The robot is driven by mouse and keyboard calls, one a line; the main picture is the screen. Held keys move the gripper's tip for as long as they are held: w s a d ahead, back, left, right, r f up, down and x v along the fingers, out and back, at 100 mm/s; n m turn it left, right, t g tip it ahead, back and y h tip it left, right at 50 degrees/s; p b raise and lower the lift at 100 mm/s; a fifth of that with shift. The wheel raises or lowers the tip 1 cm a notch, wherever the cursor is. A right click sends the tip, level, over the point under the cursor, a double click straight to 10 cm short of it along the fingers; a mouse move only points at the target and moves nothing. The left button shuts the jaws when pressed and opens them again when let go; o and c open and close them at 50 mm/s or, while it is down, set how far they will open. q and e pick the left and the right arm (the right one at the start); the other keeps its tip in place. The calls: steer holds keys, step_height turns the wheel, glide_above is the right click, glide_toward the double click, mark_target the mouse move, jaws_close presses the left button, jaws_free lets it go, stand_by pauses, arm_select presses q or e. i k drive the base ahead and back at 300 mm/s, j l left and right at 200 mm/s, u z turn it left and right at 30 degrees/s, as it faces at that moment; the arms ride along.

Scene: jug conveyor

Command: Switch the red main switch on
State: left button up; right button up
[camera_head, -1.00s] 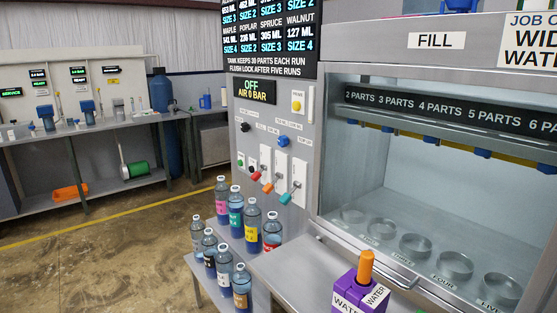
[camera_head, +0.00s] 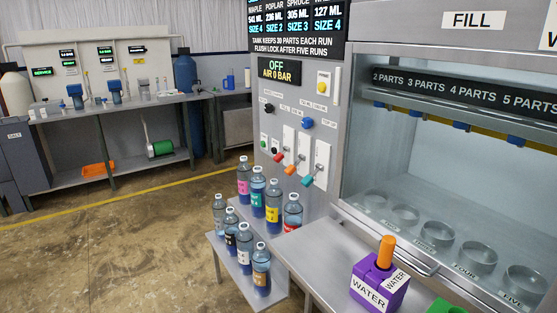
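A grey control panel (camera_head: 345,110) stands in the middle. On it is a row of white plates with levers. The leftmost lever has a red handle (camera_head: 280,157) and points down; its small label is too small to read. Beside it are an orange-handled lever (camera_head: 290,170) and a teal-handled lever (camera_head: 307,181), both also tilted down. The panel display (camera_head: 278,68) reads OFF and AIR 0 BAR. Neither of my grippers shows in the view.
Several labelled bottles (camera_head: 273,207) stand on a low stepped shelf below the panel. A purple WATER box (camera_head: 380,285) with an orange handle sits on the metal counter at front right. The FILL cabinet (camera_head: 430,200) is on the right. The floor at left is open.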

mark_target(278, 157)
steer(key=i+j+z, duration=0.15)
steer(key=i+j, duration=0.2)
steer(key=i+j+z, duration=0.1)
steer(key=i+j, duration=0.3)
steer(key=i+j+z, duration=0.15)
steer(key=i+j, duration=0.15)
steer(key=j, duration=0.2)
steer(key=i+j+z, duration=0.15)
steer(key=i+j, duration=0.15)
steer(key=j, duration=0.15)
